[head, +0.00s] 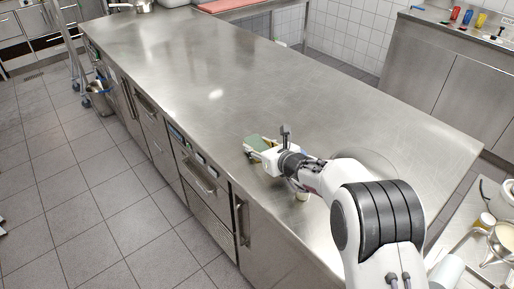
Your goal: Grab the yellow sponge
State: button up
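A small flat green-topped piece (257,142), which may be the sponge with its yellow side hidden, shows at the end of my arm over the steel counter. My gripper (256,150) is at this piece, low over the counter near its front edge. The fingers are small and partly hidden, so I cannot tell whether they are open or closed on it. No clearly yellow sponge shows elsewhere on the counter.
The long steel counter (230,75) is mostly bare to the left and behind. A pot (144,5) and a red board (225,4) are at the far end. A cluttered surface (455,240) lies at right.

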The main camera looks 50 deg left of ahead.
aim_at(258, 145)
jog(key=shift+r, duration=0.1)
jog(key=shift+r, duration=4.9)
